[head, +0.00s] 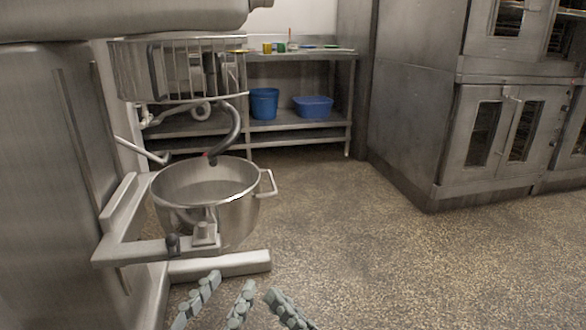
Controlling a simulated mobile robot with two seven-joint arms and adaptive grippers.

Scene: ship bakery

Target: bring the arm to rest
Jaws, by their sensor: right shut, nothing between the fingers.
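My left gripper (233,278) shows at the bottom edge of the head view, with two grey ridged fingers apart and a gap of floor between them. It looks open and empty. My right gripper (274,294) is just to the right of it, with its grey fingers together, shut on nothing. Both are low in the picture, in front of the mixer's foot. The arms behind the fingers are out of the frame.
A large mixer with a steel bowl (213,205) and a curved hook (228,133) stands on the left. A steel shelf (301,122) holds a blue bucket (264,103) and a blue tub (313,107). Ovens (440,130) stand right. The floor (400,260) between is clear.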

